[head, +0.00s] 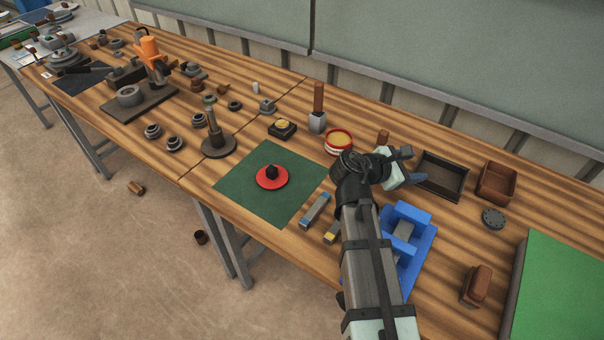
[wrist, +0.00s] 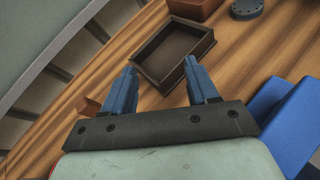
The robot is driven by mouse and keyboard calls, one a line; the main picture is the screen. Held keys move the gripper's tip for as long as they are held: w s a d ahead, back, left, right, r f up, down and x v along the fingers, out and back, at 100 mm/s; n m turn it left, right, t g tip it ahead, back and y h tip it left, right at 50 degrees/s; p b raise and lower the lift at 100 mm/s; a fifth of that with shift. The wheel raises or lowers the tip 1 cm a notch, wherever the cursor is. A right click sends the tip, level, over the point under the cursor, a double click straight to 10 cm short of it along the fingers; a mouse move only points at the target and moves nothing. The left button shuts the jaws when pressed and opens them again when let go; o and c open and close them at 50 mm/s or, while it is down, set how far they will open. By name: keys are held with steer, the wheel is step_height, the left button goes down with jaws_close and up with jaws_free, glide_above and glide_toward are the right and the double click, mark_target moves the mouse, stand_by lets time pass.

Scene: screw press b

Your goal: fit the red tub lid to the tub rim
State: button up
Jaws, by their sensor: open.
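The red tub lid (head: 264,182) lies flat on the dark green mat (head: 242,182) in the head view, its black knob upward. The tub (head: 339,146), red and white with a yellowish top surface, stands on the bench behind and right of the mat, just left of my arm. No lid sits on its rim. My gripper (head: 416,178) is right of both, above the bench near an empty dark tray. In the wrist view my gripper (wrist: 160,68) has its two blue fingers apart with nothing between them.
The dark tray (head: 461,191) lies beyond my fingers. A brown box (head: 497,184), a grey disc (head: 493,219) and a blue fixture (head: 421,237) stand nearby. A chisel-like tool with a wooden handle (head: 318,98) stands behind the tub. Small blocks (head: 316,209) lie between mat and arm.

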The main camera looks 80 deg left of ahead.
mark_target(269, 171)
steer(key=s+a+n+y, duration=0.1)
steer(key=s, duration=0.6)
steer(key=s+a+n+g+y, duration=0.1)
steer(key=s+a+n, duration=0.1)
steer(key=s, duration=0.5)
steer(key=s+a+f+n+y, duration=0.1)
steer(key=s, duration=0.6)
steer(key=shift+a+n+g, duration=0.25)
steer(key=shift+n+g, duration=0.05)
steer(key=s+n+y, duration=0.1)
steer(key=s, duration=0.6)
steer(key=s+d+n+g+y, duration=0.1)
steer(key=s+n, duration=0.1)
steer(key=s, duration=0.5)
steer(key=s+f+n+g+y, duration=0.1)
steer(key=s, duration=0.6)
steer(key=shift+d+n, duration=0.3)
steer(key=shift+d, duration=0.05)
steer(key=shift+s+f, duration=0.1)
steer(key=shift+s, duration=0.1)
steer(key=x, duration=0.7)
steer(key=shift+a, duration=0.3)
steer(key=shift+r+x, duration=0.15)
steer(key=shift+x, duration=1.4)
steer(key=shift+r+x, duration=0.1)
steer(key=shift+x, duration=1.45)
steer(key=c, duration=1)
